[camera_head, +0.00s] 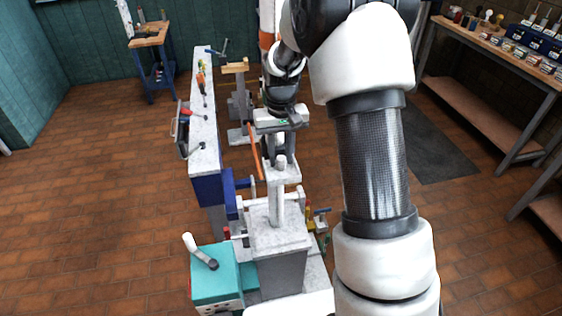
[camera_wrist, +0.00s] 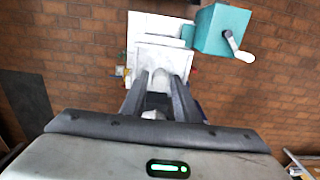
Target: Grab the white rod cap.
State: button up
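A pale upright rod with a rounded white top, which looks like the white rod cap (camera_head: 281,161), stands in the middle of the head view at the centre of the machine. My gripper (camera_head: 279,146) points down just above it. In the wrist view the two dark fingers of my gripper (camera_wrist: 158,82) are spread apart. A white rounded rod shape (camera_wrist: 161,77) shows in the gap between the fingertips. Another small pale piece (camera_wrist: 153,115) shows between the fingers near the palm, partly hidden by it. I cannot tell whether either finger touches anything.
A grey block (camera_head: 280,240) and a teal box with a white-handled crank (camera_head: 213,275) stand at the near end. An orange bar (camera_head: 254,150) leans close left of my gripper. A narrow bench top (camera_head: 203,130) with tools runs along the left. Brick floor lies open farther left.

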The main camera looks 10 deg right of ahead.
jog(key=c, duration=0.6)
